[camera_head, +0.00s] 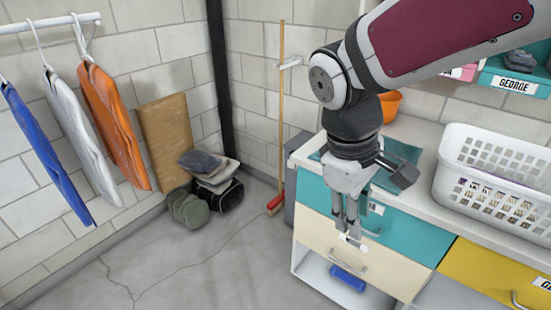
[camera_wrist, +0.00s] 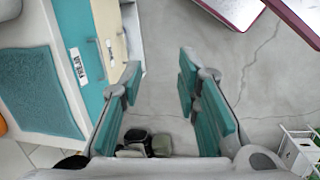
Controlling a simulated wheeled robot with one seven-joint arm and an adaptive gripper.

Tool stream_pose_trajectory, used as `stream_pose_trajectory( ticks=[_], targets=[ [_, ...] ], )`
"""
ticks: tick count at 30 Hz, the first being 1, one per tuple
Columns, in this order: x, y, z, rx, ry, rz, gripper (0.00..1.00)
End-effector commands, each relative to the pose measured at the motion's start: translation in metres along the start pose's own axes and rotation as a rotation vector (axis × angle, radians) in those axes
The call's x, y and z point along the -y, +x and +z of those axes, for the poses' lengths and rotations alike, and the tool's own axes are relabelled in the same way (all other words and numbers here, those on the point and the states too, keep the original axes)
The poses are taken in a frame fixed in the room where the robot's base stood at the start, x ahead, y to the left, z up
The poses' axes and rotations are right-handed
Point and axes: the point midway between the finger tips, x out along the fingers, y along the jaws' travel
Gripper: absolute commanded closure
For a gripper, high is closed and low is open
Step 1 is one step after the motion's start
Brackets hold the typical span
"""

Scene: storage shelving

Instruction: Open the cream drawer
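The cream drawer (camera_head: 400,272) sits below a teal drawer (camera_head: 408,228) in the white cabinet and looks shut, its front about flush with the teal one. Its metal bar handle (camera_head: 347,261) is on the lower part of its front. My gripper (camera_head: 346,232) points down in front of the cream drawer, just above the handle, and appears apart from it. In the wrist view my gripper (camera_wrist: 160,68) is open, with nothing between its teal-padded fingers. The cream drawer front (camera_wrist: 109,28) shows there to the left of the fingers. My gripper hides part of the drawer front.
A blue object (camera_head: 348,279) lies in the open shelf below the drawer. A white basket (camera_head: 492,180) stands on the counter. A yellow drawer (camera_head: 490,275) is to the right. A broom (camera_head: 281,110) leans by the cabinet's left side.

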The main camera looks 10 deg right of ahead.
Motion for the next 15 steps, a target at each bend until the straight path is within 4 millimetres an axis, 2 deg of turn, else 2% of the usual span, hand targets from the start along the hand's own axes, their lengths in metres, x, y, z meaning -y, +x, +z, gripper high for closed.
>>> stream_pose_trajectory(
  ticks=[1,15],
  targets=[
    [-0.003,0.023,-0.012,0.057,-0.061,0.001,0.70],
    [-0.030,0.188,-0.089,0.585,-0.718,0.028,0.70]
  ],
)
